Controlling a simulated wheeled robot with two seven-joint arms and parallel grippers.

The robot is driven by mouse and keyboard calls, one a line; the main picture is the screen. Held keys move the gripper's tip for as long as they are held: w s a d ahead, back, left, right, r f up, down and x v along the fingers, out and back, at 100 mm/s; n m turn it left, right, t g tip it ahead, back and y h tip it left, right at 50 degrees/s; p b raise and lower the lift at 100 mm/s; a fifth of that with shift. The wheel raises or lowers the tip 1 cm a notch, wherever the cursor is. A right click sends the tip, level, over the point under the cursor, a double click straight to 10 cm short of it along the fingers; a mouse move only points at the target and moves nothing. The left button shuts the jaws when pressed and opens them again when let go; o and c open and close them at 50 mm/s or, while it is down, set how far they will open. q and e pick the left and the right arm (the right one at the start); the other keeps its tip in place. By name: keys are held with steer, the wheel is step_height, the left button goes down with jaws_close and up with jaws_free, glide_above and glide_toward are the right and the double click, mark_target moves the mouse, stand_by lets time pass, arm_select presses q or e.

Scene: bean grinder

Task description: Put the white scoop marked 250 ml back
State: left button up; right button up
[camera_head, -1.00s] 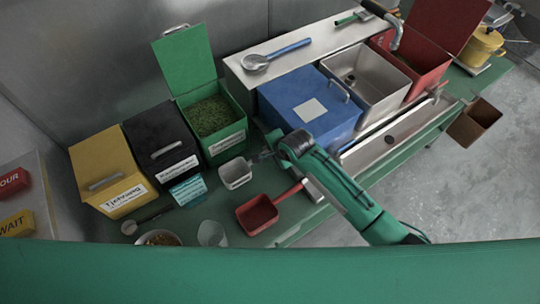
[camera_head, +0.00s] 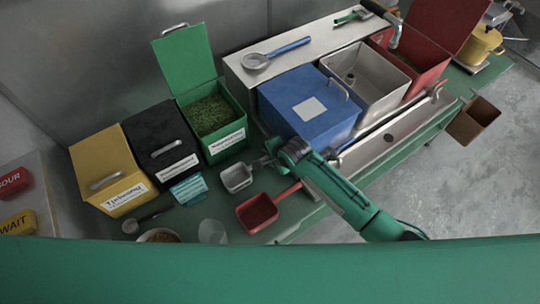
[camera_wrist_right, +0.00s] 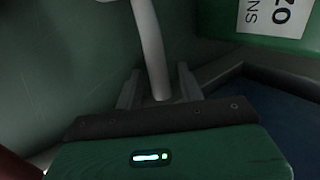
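The white scoop (camera_head: 236,177) is a small light-grey square cup beside the green bin, left of the red scoop. The marking on it is too small to read. My right gripper (camera_head: 262,162) is at its handle, on the cup's right side. In the right wrist view the pale handle (camera_wrist_right: 150,40) runs between the two fingers of my right gripper (camera_wrist_right: 160,85), which appear shut on it. Whether the cup touches the green table (camera_head: 290,208) is hard to tell. My left gripper is not in view.
The red scoop (camera_head: 257,213) lies close in front, with a clear cup (camera_head: 212,232) to its left. A teal sign (camera_head: 188,190) stands to the left. The green bin (camera_head: 226,143) is open behind; the blue box (camera_head: 310,108) is right of it.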

steer(key=shift+r, duration=0.15)
steer(key=b+v, duration=0.1)
steer(key=v, duration=1.1)
steer(key=shift+s, duration=0.1)
